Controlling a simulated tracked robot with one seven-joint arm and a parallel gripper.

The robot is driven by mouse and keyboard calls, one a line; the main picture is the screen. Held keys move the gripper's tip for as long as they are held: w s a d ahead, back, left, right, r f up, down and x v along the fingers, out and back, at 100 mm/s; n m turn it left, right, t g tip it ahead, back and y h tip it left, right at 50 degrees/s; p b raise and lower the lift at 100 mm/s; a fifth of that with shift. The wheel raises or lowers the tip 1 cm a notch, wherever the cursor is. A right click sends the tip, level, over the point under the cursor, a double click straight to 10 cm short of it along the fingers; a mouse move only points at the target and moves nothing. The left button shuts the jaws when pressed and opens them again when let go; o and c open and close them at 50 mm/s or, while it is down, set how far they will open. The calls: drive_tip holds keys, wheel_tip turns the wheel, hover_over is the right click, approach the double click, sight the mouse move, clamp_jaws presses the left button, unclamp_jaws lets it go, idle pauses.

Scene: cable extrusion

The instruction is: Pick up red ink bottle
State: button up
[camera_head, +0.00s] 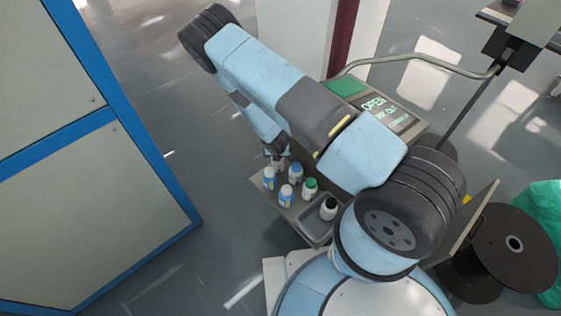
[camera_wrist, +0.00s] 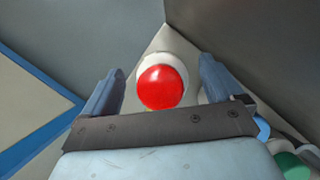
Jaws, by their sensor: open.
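The red ink bottle (camera_wrist: 162,86), a white bottle with a red cap, stands between the two fingers of my gripper (camera_wrist: 160,92) in the wrist view. The fingers are apart, one on each side of the bottle, with a gap on both sides. In the head view my gripper (camera_head: 277,156) points down over the far left corner of the tray. A white bottle body (camera_head: 278,165) shows partly below it; its cap is hidden by the gripper.
A panel with an OPEN display (camera_head: 375,106) is behind. A blue-framed cabinet (camera_head: 90,190) stands left, across open floor.

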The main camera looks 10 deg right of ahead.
drive_tip(key=shift+x, duration=0.9)
drive_tip(key=c, duration=1.2)
